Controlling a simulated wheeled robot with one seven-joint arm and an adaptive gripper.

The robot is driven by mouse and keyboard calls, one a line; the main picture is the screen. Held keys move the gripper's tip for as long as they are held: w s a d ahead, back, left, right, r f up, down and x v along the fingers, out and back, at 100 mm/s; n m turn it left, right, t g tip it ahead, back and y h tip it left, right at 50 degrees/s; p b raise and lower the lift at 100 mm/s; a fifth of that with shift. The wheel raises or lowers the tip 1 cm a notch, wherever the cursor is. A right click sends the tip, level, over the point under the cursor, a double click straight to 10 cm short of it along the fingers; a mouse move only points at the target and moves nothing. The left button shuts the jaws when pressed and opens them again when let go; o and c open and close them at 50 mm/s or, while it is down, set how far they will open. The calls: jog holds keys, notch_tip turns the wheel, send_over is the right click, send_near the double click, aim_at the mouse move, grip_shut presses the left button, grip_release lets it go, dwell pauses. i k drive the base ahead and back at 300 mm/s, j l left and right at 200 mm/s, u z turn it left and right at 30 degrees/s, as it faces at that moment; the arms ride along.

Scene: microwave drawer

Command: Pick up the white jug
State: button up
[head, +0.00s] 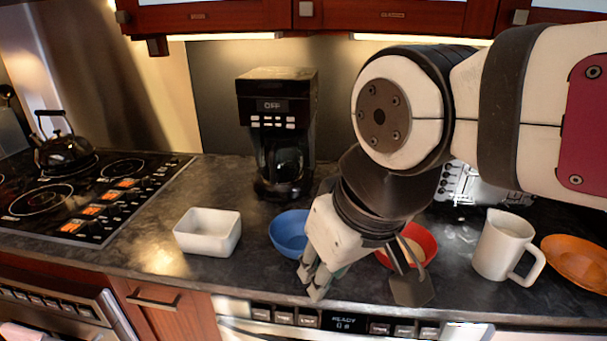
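The white jug (500,246) stands upright on the dark counter at the right, with its handle toward the lower right. My gripper (362,288) points down near the counter's front edge, to the left of the jug and apart from it. Its fingers are spread, with nothing seen held between them. The jug is in clear view, not covered by my arm.
A blue bowl (288,232) and a red bowl (424,243) are partly behind my gripper. A white dish (208,232) and coffee maker (277,130) stand left. An orange plate (580,262) lies just right of the jug. Cabinets (210,15) hang above.

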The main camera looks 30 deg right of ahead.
aim_at(505, 238)
jog(key=k+z, duration=0.1)
jog(key=z, duration=0.9)
jog(key=i+z, duration=0.2)
jog(key=z, duration=0.35)
